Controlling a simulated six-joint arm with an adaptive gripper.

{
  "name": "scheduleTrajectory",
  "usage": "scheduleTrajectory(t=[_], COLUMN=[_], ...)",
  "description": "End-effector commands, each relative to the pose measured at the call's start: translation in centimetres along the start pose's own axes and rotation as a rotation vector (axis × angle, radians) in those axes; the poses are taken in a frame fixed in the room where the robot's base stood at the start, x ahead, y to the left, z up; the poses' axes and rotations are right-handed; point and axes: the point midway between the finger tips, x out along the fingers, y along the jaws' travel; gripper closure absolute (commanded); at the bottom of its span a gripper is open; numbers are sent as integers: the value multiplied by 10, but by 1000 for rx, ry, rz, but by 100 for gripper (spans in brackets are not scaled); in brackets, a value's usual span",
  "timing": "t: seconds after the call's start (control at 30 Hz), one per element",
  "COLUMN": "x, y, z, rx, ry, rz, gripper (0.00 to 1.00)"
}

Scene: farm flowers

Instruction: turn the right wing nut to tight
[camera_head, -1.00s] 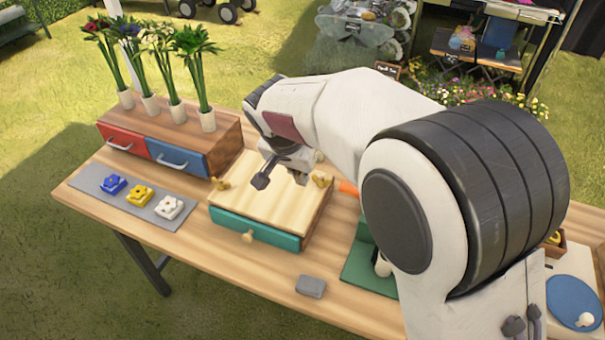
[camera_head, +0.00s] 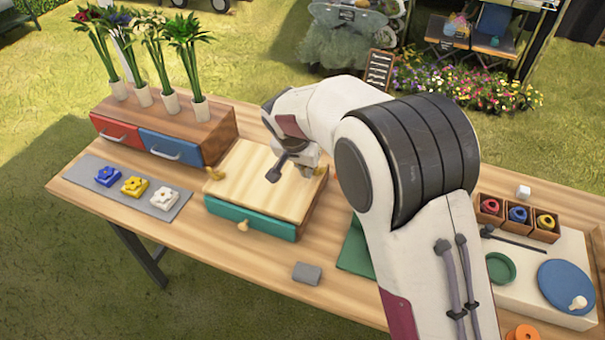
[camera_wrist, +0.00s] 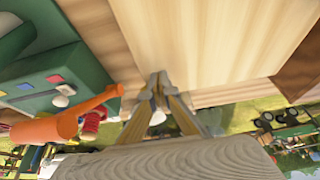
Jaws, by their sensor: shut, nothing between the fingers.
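The wooden box (camera_head: 262,180) with a teal drawer (camera_head: 250,221) stands mid-table. A small yellow wing nut (camera_head: 214,173) is at its left side. The right wing nut (camera_head: 320,171) is a small yellow patch at the box's right edge, mostly covered by my gripper (camera_head: 306,171). In the wrist view my gripper (camera_wrist: 158,78) is shut, its fingertips together close to the pale wooden box (camera_wrist: 200,45). I cannot tell whether the fingers touch the right wing nut, nor how it is turned.
A red and blue drawer unit (camera_head: 170,140) with potted flowers stands at the back left. A grey mat (camera_head: 172,200) holds flower-shaped pieces. A grey block (camera_head: 307,273) lies in front. An orange tool (camera_wrist: 65,125) lies near my gripper. A white tray (camera_head: 530,262) is at the right.

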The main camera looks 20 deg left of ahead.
Motion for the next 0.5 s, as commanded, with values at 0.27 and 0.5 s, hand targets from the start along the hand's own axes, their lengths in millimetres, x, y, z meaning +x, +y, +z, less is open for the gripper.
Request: scheduleTrajectory(t=[0.27, 0.5], x=[3, 3], y=[0, 0], z=[-8, -8], rx=[1, 0], ry=[0, 0], rz=[0, 0], gripper=[100, 100])
